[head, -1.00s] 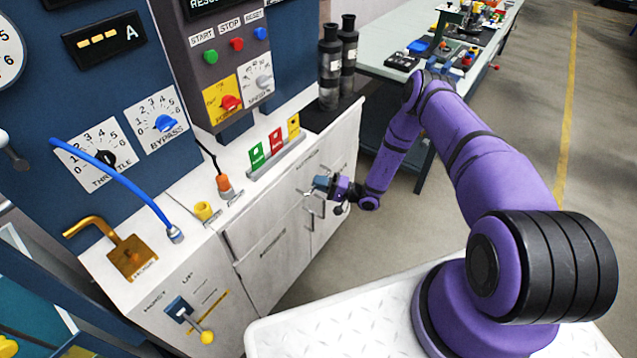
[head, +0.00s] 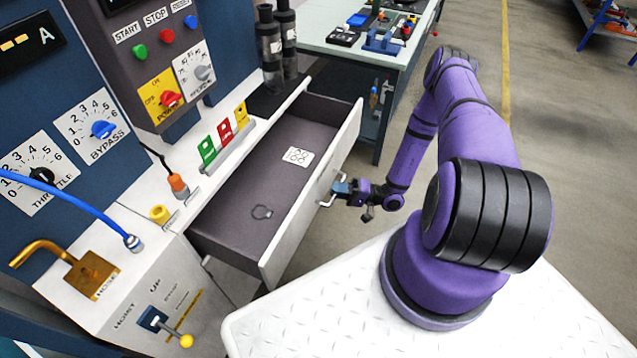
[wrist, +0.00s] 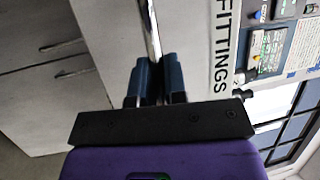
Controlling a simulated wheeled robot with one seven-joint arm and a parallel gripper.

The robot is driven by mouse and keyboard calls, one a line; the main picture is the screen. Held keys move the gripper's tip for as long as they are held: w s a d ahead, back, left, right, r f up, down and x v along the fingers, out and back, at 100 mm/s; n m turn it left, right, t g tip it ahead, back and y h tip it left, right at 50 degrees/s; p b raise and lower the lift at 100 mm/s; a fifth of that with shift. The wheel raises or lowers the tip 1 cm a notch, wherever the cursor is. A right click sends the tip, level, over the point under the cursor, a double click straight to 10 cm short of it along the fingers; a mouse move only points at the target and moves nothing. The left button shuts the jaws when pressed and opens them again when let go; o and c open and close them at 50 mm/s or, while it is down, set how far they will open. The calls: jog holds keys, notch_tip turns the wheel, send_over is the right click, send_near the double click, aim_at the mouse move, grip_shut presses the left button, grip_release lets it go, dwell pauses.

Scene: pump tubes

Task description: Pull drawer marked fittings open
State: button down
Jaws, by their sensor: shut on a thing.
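The drawer (head: 312,212) stands pulled out from the white cabinet in the head view. Its dark inside holds a small white card (head: 298,156) and a dark ring-like item (head: 262,212). My gripper (head: 338,188) is at the drawer's front and shut on its bar handle (head: 325,197). In the wrist view, the blue fingers (wrist: 155,82) close around the handle (wrist: 151,30), beside the word FITTINGS on the drawer front (wrist: 200,60). The part of the handle between the fingers is hidden.
My arm reaches around on the right. Behind it is a workbench (head: 335,35) with small parts. Red, green and yellow cards (head: 225,133) stand on the cabinet top. A lever with a yellow knob (head: 186,341) is at the lower left. Open floor lies to the right.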

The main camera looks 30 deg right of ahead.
jog(key=shift+s+d, duration=0.65)
jog(key=shift+s, duration=0.25)
jog(key=shift+s+d, duration=0.65)
jog(key=shift+s, duration=0.25)
jog(key=c, duration=1.2)
grip_release()
jog(key=shift+d, duration=0.15)
jog(key=v, duration=1)
jog(key=shift+s+d+f, duration=0.1)
jog(key=shift+s+d, duration=0.05)
jog(key=shift+d, duration=0.1)
